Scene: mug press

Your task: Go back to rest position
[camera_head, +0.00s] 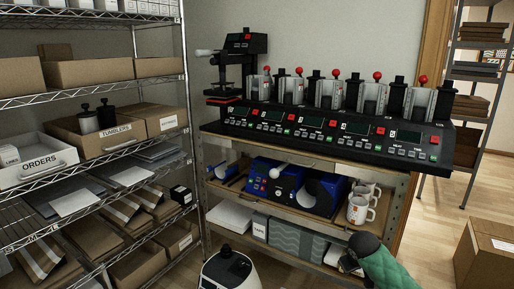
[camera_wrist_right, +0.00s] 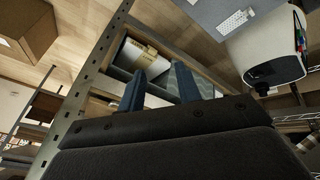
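My right arm in green padding comes in at the bottom right of the head view. Its dark gripper (camera_head: 349,264) is small there, in front of the lower part of the bench. In the right wrist view the two blue-grey fingers of my right gripper (camera_wrist_right: 160,90) stand apart with nothing between them, so it is open and empty. My left gripper is not in view. The mug press (camera_head: 320,130), a long black machine with several red-knobbed stations, stands on the bench top. White mugs (camera_head: 358,209) stand on the bench's middle shelf, left of a wooden post.
A wire rack (camera_head: 80,97) with cardboard boxes and an ORDERS bin (camera_head: 38,160) stands at the left. Blue machines (camera_head: 290,187) sit on the bench's middle shelf. A cardboard box (camera_head: 488,255) is on the wooden floor at the right, with open floor behind it.

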